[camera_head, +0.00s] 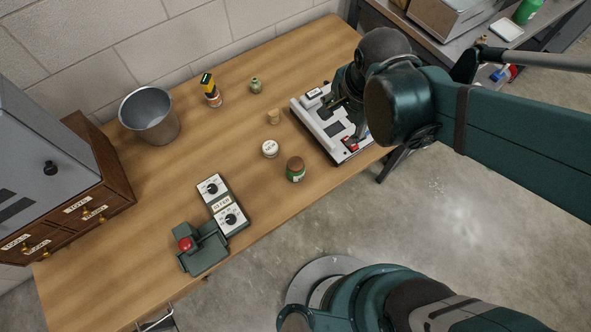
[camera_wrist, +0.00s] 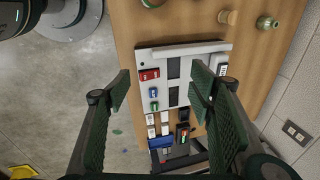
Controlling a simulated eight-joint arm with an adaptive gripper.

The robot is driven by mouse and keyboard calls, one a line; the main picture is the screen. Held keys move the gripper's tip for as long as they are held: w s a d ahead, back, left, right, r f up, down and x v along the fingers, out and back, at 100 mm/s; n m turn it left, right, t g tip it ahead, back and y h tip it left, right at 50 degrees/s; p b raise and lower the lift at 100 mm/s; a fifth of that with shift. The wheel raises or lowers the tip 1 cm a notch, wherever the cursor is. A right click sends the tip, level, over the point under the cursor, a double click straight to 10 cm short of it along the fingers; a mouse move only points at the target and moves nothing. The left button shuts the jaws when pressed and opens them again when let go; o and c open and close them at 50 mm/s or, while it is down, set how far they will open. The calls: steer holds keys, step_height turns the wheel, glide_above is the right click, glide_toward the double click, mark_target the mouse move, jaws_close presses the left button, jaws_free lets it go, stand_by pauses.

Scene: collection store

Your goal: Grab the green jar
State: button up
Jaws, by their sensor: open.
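The green jar (camera_head: 296,170) stands upright on the wooden table, near its front edge, with a brown lid and a pale label. Only a sliver of what looks like this jar (camera_wrist: 152,3) shows at the top edge of the wrist view. My gripper (camera_wrist: 160,88) is open and empty, its two fingers spread above a white tray (camera_wrist: 152,51) with small red and blue items. In the head view my gripper (camera_head: 345,104) is over this tray, to the right of the jar and apart from it; my arm partly hides it.
A white round tin (camera_head: 270,149) sits close to the jar. A cork (camera_head: 273,117), a small green vase (camera_head: 256,87) and a yellow-and-black object (camera_head: 210,90) stand behind. A dial box (camera_head: 222,204), red-button device (camera_head: 203,248), metal bucket (camera_head: 150,117) and cabinet (camera_head: 60,165) are left.

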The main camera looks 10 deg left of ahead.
mark_target(295, 164)
steer(key=s+a+f+m+g+b, duration=0.1)
steer(key=s+a+f+m, duration=0.1)
steer(key=a+f, duration=0.1)
steer(key=s+a+f+m+b, duration=0.1)
steer(key=a+f+m, duration=0.1)
steer(key=a+f, duration=0.2)
steer(key=s+a+f+m+g+h+b, duration=0.1)
steer(key=s+a+f+m, duration=0.1)
steer(key=a+f, duration=0.2)
steer(key=shift+s+f+g+b, duration=0.15)
steer(key=shift+f+b, duration=0.05)
steer(key=shift+f, duration=0.45)
steer(key=shift+s+f+g+b, duration=0.15)
steer(key=shift+f+b, duration=0.05)
steer(key=shift+f, duration=0.4)
steer(key=shift+f, duration=0.1)
steer(key=shift+f+b, duration=0.4)
steer(key=shift+f, duration=0.8)
steer(key=shift+f, duration=0.1)
steer(key=shift+f+b, duration=1.05)
steer(key=shift+f, duration=1.45)
steer(key=shift+c, duration=0.2)
steer(key=c, duration=1)
